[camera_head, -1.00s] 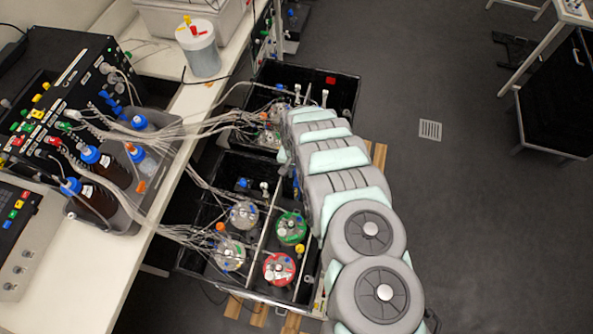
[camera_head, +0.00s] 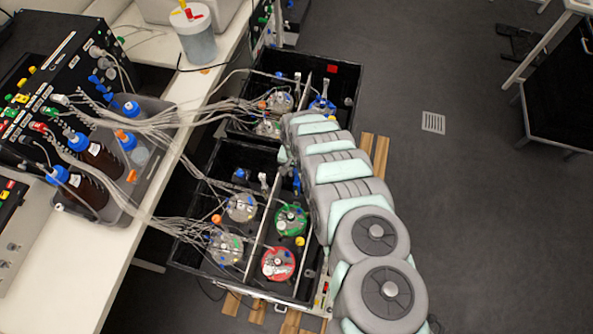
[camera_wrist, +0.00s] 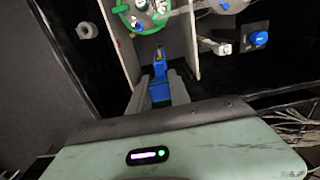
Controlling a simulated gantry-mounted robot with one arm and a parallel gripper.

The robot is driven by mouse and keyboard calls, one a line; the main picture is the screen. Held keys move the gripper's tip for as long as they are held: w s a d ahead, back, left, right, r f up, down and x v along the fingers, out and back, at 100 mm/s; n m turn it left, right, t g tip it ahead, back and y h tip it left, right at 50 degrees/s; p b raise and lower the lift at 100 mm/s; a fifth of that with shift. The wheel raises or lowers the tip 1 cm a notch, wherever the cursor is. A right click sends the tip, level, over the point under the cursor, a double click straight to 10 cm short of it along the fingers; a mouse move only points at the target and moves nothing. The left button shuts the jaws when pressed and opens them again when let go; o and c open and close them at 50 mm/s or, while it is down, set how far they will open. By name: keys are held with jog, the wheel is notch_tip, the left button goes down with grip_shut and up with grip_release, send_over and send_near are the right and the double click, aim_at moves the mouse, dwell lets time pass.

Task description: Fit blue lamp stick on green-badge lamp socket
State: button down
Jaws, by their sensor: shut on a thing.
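The blue lamp stick (camera_wrist: 160,88) is between the two fingers of my gripper (camera_wrist: 160,92) in the wrist view, with its narrow end pointing up the picture. A vessel with a green ring (camera_wrist: 130,20) is just above that end, apart from it in the picture. In the head view a green-topped vessel (camera_head: 290,219) stands in the front crate. A bit of blue (camera_head: 297,181) shows beside my arm there, but my arm hides most of the gripper. I cannot single out the green-badge lamp socket.
The front black crate (camera_head: 209,159) also holds a red-topped vessel (camera_head: 278,264) and clear-topped vessels. A divider (camera_head: 264,222) runs through it. A blue-topped vessel (camera_head: 322,106) stands in the back crate. Many tubes (camera_head: 195,140) cross from the bench.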

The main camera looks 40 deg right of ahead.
aim_at(297, 183)
jog(key=shift+f+b, duration=2.75)
jog(key=shift+f, duration=1.2)
jog(key=shift+f+b, duration=1.4)
jog(key=shift+f, duration=0.75)
dwell(0.4)
jog(key=c, duration=1.1)
grip_release()
jog(key=shift+a+r, duration=0.1)
jog(key=shift+r, duration=0.05)
jog(key=shift+r+p, duration=0.65)
jog(key=shift+r, duration=0.7)
jog(key=shift+r+b, duration=0.35)
jog(key=shift+r, duration=3.6)
